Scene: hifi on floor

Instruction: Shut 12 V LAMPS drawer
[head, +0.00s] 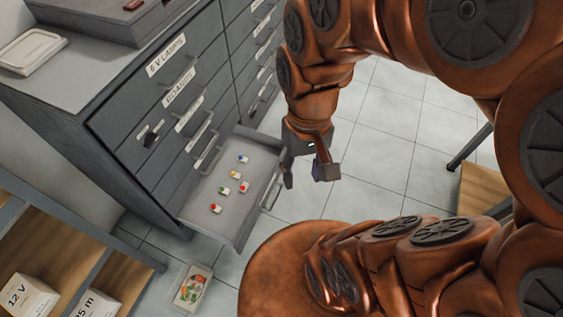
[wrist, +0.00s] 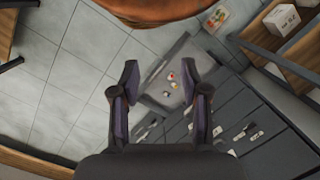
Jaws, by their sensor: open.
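An open drawer (head: 258,168) juts from the lower part of the grey cabinet (head: 115,118). Several small coloured parts lie in it. I cannot read a 12 V LAMPS label on it; its front faces away from me. The drawer's handle (head: 271,191) is on its outer front. My gripper (head: 306,173) is open and empty, its fingers pointing down just beyond the drawer front, close to the handle. I cannot tell whether it touches. In the wrist view the drawer (wrist: 180,58) shows between and beyond the open fingers (wrist: 159,75).
Closed drawers above carry labels, including 6 V LAMPS (head: 166,55) and BOARDS (head: 179,87). A shelf with white boxes (head: 28,297) is at lower left. Tiled floor (head: 385,140) is free beyond my gripper.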

